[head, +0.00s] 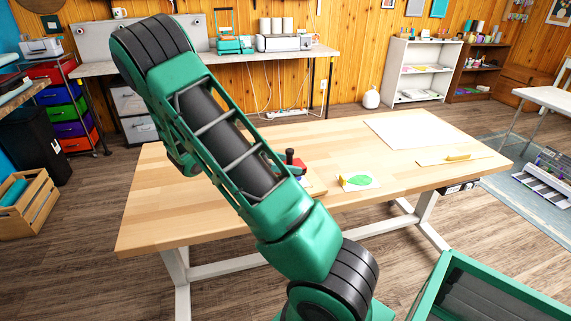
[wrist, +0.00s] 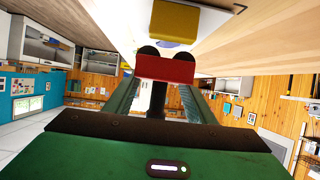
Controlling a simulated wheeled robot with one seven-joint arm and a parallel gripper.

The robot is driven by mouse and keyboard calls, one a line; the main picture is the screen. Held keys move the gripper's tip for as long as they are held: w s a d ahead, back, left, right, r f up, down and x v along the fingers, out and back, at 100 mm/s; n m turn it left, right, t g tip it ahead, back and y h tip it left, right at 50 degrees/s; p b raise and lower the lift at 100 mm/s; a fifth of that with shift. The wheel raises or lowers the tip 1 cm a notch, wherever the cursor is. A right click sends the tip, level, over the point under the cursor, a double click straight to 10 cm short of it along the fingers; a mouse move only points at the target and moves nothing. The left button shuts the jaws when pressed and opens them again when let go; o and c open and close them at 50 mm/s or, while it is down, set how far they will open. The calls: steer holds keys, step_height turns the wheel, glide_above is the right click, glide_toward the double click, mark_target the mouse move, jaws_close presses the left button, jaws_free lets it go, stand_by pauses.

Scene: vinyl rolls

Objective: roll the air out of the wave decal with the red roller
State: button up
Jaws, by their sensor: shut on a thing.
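The red roller (wrist: 165,68) has a red body, two dark round parts and a black handle. My gripper (wrist: 157,98) is shut on the handle in the wrist view, which is upside down. In the head view the roller's black handle (head: 290,156) stands upright beside my arm, which hides my gripper. A bit of blue, seemingly the wave decal (head: 302,179), shows below the red body; most of it is hidden. I cannot tell whether the roller touches it. A yellow block (wrist: 175,20) lies beyond the roller in the wrist view, on a white sheet.
A white card with a green leaf decal (head: 359,181) lies to the right on the wooden table (head: 225,215). Farther right are a large white sheet (head: 410,128) and a board with a yellow piece (head: 457,156). The table's left part is clear.

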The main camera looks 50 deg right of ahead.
steer(key=shift+f, duration=1.4)
steer(key=shift+s, duration=0.1)
steer(key=shift+s+a, duration=0.4)
steer(key=shift+s, duration=0.35)
steer(key=shift+s+a, duration=0.4)
steer(key=shift+s, duration=0.35)
steer(key=shift+w, duration=0.1)
steer(key=shift+w+d, duration=0.55)
steer(key=shift+w, duration=0.45)
steer(key=shift+w+d, duration=0.5)
steer(key=shift+w, duration=0.45)
steer(key=shift+w+d, duration=0.55)
steer(key=shift+w, duration=0.45)
steer(key=shift+s, duration=0.1)
steer(key=shift+s+a, duration=0.5)
steer(key=shift+s, duration=0.5)
steer(key=shift+s+a, duration=0.55)
steer(key=shift+s, duration=0.4)
steer(key=shift+s+a, duration=0.5)
steer(key=shift+s, duration=0.5)
